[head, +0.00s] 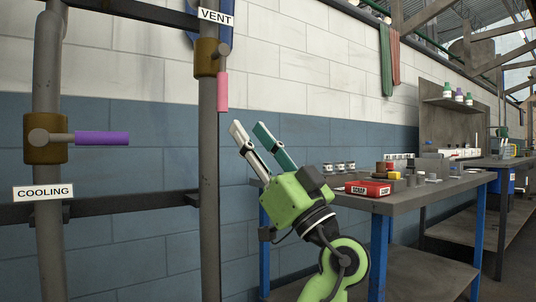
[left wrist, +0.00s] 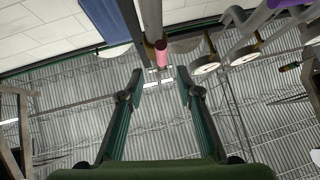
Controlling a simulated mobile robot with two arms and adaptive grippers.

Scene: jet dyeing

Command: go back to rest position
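My left gripper (head: 250,130) is raised in the middle of the head view, its fingers pointing up and to the left. Its two fingers are apart with nothing between them, and the left wrist view also shows this gripper (left wrist: 159,78) open and empty. The pink valve handle (head: 222,91) hangs down beside the VENT pipe (head: 208,150), apart from my fingers. In the left wrist view the pink handle (left wrist: 161,52) shows beyond the fingertips. The purple valve handle (head: 102,138) points to the right from the COOLING pipe (head: 47,90). My right gripper is in neither view.
A workbench (head: 425,195) stands to the right behind my gripper, with a red scrap box (head: 368,188) and several small items. Horizontal dark rails (head: 130,204) cross the pipes at left. Two round gauges (left wrist: 205,66) show in the left wrist view.

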